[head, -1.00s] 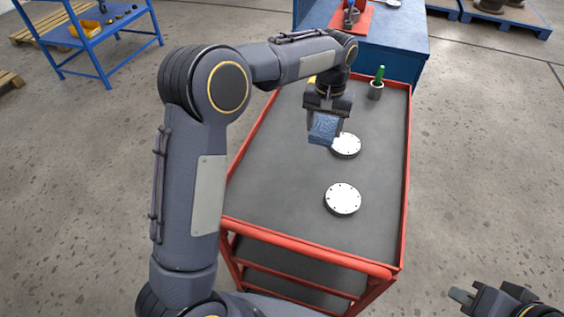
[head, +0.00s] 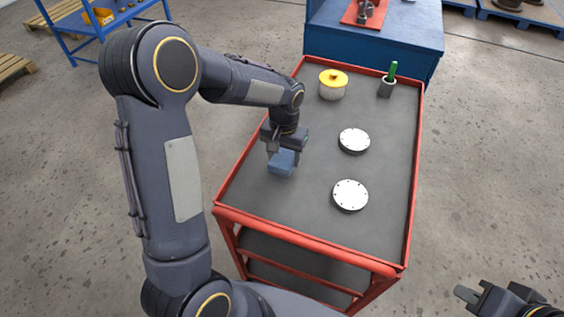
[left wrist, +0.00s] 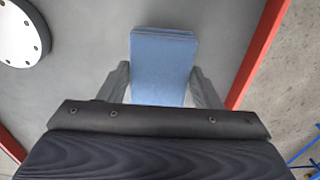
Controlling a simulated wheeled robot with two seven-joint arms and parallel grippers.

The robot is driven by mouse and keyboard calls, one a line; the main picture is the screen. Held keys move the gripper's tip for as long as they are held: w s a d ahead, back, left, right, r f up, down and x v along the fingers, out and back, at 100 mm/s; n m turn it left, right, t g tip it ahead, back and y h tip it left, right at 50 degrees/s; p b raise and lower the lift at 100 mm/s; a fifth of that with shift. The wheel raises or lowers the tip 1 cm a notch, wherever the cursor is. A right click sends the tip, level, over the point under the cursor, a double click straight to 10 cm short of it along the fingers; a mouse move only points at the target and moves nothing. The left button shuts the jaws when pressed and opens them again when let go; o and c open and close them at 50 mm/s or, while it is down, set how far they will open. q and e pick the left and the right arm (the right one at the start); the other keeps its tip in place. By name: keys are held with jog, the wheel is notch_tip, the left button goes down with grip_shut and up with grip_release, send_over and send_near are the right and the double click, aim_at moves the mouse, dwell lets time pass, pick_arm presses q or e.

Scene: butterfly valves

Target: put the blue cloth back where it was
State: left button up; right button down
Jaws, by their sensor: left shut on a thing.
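The blue cloth (head: 282,162) is a small folded block. My left gripper (head: 283,152) is shut on it, over the left part of the red-rimmed cart's grey top (head: 310,205). The cloth (left wrist: 163,65) also shows between the two fingers of my left gripper (left wrist: 164,82) in the left wrist view. I cannot tell whether the cloth touches the cart top. My right gripper (head: 470,296) is at the lower right, off the cart; its jaw opening cannot be made out.
Two white discs with bolt holes, one farther (head: 354,140) and one nearer (head: 350,194), lie right of the cloth. A yellow-lidded pot (head: 333,84) and a grey cup with a green-handled thing (head: 387,84) stand at the far end. The front left of the top is clear.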

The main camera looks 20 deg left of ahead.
aim_at(282, 157)
pick_arm(q)
jog(key=shift+s+a+f, duration=0.1)
jog(key=shift+f, duration=0.8)
jog(key=shift+s+a+f, duration=0.1)
jog(key=shift+f, duration=0.8)
jog(key=o, duration=0.9)
jog(key=shift+f, duration=0.1)
jog(key=shift+o, duration=0.2)
